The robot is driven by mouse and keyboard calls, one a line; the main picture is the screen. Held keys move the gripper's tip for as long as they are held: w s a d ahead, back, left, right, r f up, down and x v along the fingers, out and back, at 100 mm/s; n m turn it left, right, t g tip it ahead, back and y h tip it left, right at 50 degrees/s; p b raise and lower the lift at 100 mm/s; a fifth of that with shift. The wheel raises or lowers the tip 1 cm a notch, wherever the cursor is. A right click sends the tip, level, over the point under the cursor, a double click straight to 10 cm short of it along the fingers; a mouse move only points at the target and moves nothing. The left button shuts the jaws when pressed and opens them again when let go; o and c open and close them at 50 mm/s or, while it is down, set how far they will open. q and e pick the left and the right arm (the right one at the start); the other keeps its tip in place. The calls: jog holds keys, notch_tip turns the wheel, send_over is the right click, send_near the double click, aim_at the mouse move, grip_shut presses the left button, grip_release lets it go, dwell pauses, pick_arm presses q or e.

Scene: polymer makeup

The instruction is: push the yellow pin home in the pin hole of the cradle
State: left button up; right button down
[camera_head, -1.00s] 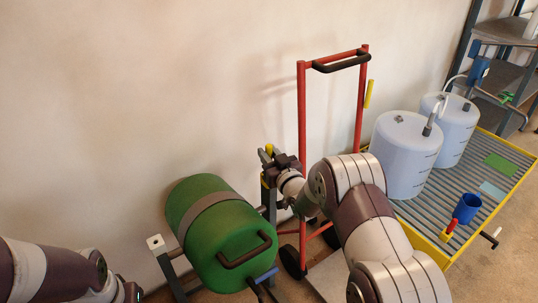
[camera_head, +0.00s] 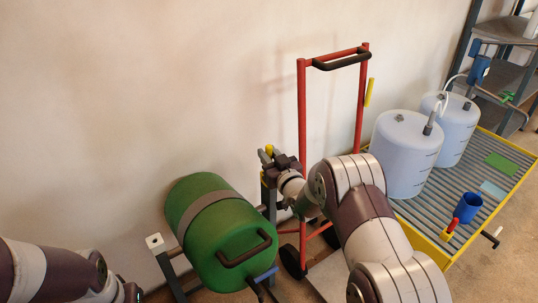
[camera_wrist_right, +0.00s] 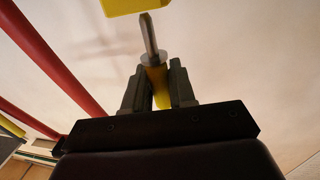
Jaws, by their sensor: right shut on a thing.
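The green drum (camera_head: 212,232) lies on its side in the grey cradle (camera_head: 168,262), low in the middle of the head view. In the right wrist view my right gripper (camera_wrist_right: 160,88) is shut on the yellow pin (camera_wrist_right: 157,80). The pin's grey collar and shaft stick out beyond the fingers. The shaft tip meets the edge of a yellow block (camera_wrist_right: 128,5) in the picture; I cannot tell whether it has entered the hole. My left gripper (camera_head: 132,292) is low at the left, its fingers unclear.
A red hand truck (camera_head: 302,110) stands upright just behind my right arm, against the wall. The wall at the left is bare.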

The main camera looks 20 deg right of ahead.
jog(key=shift+f+b, duration=1.4)
jog(key=shift+f, duration=0.45)
jog(key=c, duration=0.8)
grip_release()
jog(key=shift+c, duration=0.2)
jog(key=shift+s, duration=0.1)
jog(key=shift+s+d, duration=0.1)
jog(key=shift+s, duration=0.25)
jog(key=s+d+p, duration=0.2)
jog(key=s, duration=0.9)
jog(key=shift+s+p, duration=0.35)
jog(key=shift+d, duration=0.1)
